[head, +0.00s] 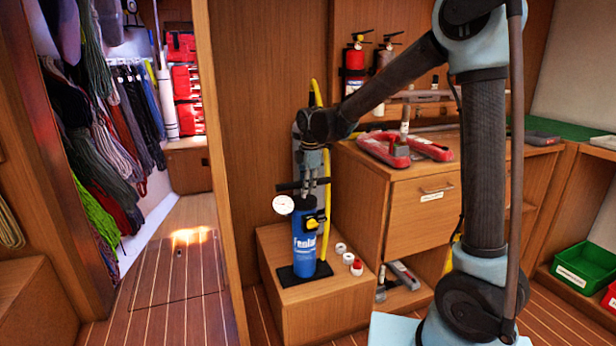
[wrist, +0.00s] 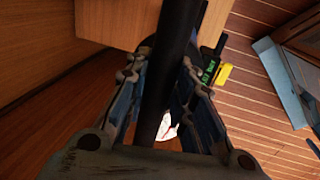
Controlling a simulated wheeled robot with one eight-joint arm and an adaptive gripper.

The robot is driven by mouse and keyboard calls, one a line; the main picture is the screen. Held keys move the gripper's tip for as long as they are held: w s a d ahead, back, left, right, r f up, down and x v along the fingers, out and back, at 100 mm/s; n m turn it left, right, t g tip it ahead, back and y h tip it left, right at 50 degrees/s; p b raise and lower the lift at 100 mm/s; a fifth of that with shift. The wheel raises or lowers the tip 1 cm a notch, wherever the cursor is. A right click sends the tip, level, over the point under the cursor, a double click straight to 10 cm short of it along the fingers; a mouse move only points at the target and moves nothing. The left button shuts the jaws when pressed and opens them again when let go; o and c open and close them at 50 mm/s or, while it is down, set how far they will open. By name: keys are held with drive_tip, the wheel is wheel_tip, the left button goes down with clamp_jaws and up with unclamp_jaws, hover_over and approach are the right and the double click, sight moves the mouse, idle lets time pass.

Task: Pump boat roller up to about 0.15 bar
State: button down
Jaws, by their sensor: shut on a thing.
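A blue hand pump (head: 304,242) stands upright on a black foot plate (head: 304,273) on a low wooden box. A round white gauge (head: 283,204) sits at its upper left; its reading is too small to tell. My gripper (head: 311,188) points down at the top of the pump and is shut on the black pump handle (head: 289,185). In the wrist view the handle (wrist: 170,70) runs as a dark bar between my fingers (wrist: 166,88). A yellow hose (head: 327,200) rises beside the pump.
White and red caps (head: 349,259) lie on the wooden box (head: 325,301) right of the pump. A cabinet (head: 420,200) with red-and-grey gear (head: 385,148) on top stands close on the right. Coiled lines hang at left; the floor there is clear.

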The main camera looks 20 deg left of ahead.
drive_tip(key=shift+f, duration=0.15)
drive_tip(key=c, duration=1.4)
unclamp_jaws()
drive_tip(key=shift+w+a+f, duration=0.1)
drive_tip(key=shift+o, duration=0.2)
wheel_tip(320, 180, up, 12)
drive_tip(key=s+d, duration=0.1)
drive_tip(key=s, duration=0.1)
drive_tip(key=shift+d, duration=0.25)
drive_tip(key=shift+f, duration=0.1)
